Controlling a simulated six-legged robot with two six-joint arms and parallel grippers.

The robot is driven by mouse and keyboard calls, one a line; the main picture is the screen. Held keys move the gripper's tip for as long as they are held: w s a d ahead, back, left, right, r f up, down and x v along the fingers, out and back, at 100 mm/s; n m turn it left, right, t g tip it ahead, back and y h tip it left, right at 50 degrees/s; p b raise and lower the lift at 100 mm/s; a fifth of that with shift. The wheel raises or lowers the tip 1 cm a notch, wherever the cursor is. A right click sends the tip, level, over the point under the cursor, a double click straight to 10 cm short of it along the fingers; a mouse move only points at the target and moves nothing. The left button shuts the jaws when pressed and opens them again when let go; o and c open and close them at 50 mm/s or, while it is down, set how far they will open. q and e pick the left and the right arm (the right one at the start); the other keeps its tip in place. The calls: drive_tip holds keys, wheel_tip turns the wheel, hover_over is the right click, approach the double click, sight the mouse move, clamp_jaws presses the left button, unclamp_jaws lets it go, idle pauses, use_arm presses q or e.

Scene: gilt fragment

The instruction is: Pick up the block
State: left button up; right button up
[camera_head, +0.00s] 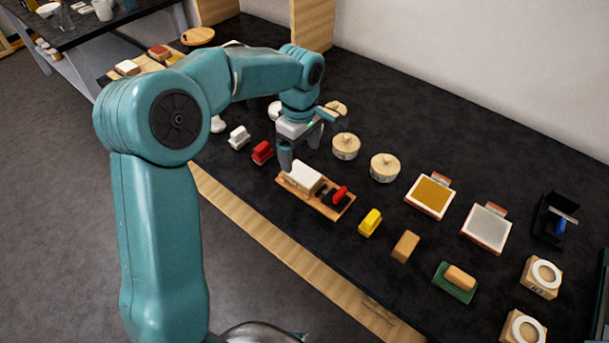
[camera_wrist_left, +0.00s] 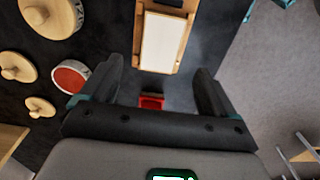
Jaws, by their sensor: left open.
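My left gripper (camera_head: 300,148) hangs above the table, its fingers apart and empty, close to the wooden tray. In the left wrist view its two fingers (camera_wrist_left: 160,85) frame a gap. A white block (camera_head: 305,178) lies on the wooden tray (camera_head: 325,208); it also shows in the wrist view (camera_wrist_left: 162,42), ahead of the fingertips. A red block (camera_head: 262,152) lies left of the tray; a red piece (camera_wrist_left: 151,103) shows between the fingers in the wrist view. A yellow block (camera_head: 370,222) and a tan block (camera_head: 405,246) lie to the right. Which block is meant, I cannot tell.
The tray also holds a red-and-black item (camera_head: 338,195). Round wooden lidded pots (camera_head: 385,167) stand behind it. A white brush-like piece (camera_head: 239,137), framed pads (camera_head: 430,195) and a green-based block (camera_head: 458,282) share the dark table.

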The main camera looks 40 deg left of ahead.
sight(300, 172)
use_arm(q)
drive_tip(key=shift+s+a+f, duration=0.1)
drive_tip(key=shift+s+f, duration=0.1)
drive_tip(key=shift+f, duration=0.7)
wheel_tip(300, 172, down, 6)
drive_tip(key=shift+w+r+p, duration=0.15)
drive_tip(key=shift+r+p, duration=0.1)
drive_tip(key=shift+p, duration=0.1)
drive_tip(key=shift+w+r, duration=0.1)
drive_tip(key=c, duration=1.2)
